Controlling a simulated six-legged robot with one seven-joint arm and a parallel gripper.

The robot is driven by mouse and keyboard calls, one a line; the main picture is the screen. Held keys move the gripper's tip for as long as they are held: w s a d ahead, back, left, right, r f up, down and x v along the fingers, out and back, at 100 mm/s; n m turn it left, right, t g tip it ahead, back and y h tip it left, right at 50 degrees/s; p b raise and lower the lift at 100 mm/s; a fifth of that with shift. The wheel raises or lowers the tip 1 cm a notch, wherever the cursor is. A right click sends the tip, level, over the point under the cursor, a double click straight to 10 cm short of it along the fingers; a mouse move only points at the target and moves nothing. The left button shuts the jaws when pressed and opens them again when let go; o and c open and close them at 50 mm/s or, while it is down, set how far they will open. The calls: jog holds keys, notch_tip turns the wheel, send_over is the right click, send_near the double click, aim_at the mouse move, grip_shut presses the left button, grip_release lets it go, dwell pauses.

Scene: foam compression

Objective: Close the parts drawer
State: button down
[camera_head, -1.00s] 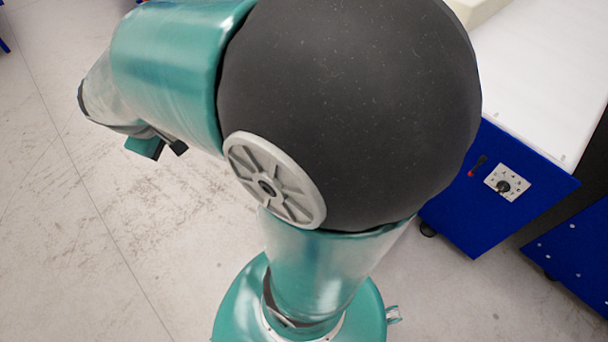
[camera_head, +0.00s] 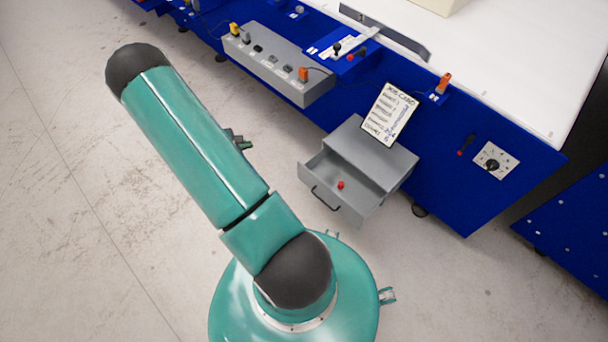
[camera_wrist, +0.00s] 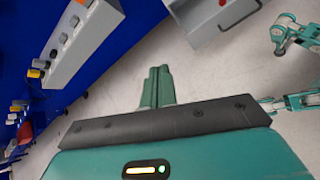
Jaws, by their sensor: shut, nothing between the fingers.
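The parts drawer (camera_head: 330,204) is grey with a dark bar handle (camera_head: 325,198). It stands pulled out of a small grey cabinet (camera_head: 363,145), open toward the lower left in the head view. A small red part (camera_head: 341,184) lies inside. In the wrist view, part of the drawer (camera_wrist: 206,30) shows at the top edge, with the red part (camera_wrist: 222,2) cut off by the frame. My gripper (camera_wrist: 158,72) shows as teal fingers together and empty, below and left of the drawer in that view, apart from it. In the head view my arm mostly hides the gripper.
A blue workbench (camera_head: 466,190) with a white top stands behind the cabinet. A grey panel with several connectors (camera_head: 280,72) is mounted left of the cabinet. A job card (camera_head: 389,114) stands over the cabinet. The floor (camera_head: 90,200) in front and left is clear.

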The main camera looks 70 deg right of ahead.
jog(key=s+d+f+n, duration=0.1)
jog(key=s+f+n, duration=0.1)
jog(key=s+f, duration=0.5)
jog(key=n, duration=0.3)
send_near(309, 173)
jog(key=a+f+x, duration=0.1)
jog(key=x, duration=0.4)
jog(key=shift+s+d+r, duration=0.1)
jog(key=shift+s+d, duration=0.05)
jog(key=shift+d, duration=0.7)
